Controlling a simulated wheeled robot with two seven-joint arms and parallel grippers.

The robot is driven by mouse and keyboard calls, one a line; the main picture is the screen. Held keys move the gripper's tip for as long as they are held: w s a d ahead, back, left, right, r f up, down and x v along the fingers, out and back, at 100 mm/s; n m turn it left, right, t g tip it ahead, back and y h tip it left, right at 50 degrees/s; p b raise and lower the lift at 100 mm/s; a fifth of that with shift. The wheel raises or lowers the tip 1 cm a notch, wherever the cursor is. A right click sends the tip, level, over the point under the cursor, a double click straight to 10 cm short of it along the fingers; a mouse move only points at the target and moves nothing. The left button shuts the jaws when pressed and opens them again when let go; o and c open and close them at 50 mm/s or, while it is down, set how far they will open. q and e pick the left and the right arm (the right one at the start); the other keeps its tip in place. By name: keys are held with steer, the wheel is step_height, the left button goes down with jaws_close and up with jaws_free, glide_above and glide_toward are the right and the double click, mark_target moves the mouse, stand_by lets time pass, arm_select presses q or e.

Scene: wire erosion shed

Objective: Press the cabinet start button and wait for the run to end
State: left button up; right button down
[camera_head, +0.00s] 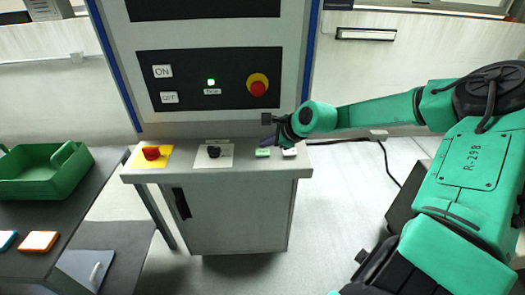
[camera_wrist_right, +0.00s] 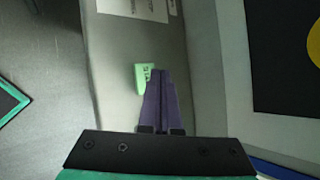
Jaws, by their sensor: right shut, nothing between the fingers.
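The grey cabinet (camera_head: 240,215) has a sloped control ledge with a small green button (camera_head: 262,152) near its right end. The green button also shows in the right wrist view (camera_wrist_right: 140,78), with lettering too small to read for sure. My right gripper (camera_head: 268,146) is shut and empty, its purple fingers (camera_wrist_right: 160,72) just above and beside the green button. I cannot tell whether the fingertips touch it. A small green lamp (camera_head: 211,82) glows on the black upright panel (camera_head: 185,88). My left gripper is not in view.
The ledge also holds a red knob on a yellow plate (camera_head: 152,153), a black switch (camera_head: 214,152) and a white button (camera_head: 289,153). A red emergency stop (camera_head: 258,86) is on the upright panel. A green bin (camera_head: 40,175) stands on the dark table at left.

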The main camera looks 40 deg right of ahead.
mark_target(266, 153)
step_height(266, 153, up, 5)
steer(key=p, duration=0.3)
stand_by(0.5)
stand_by(0.4)
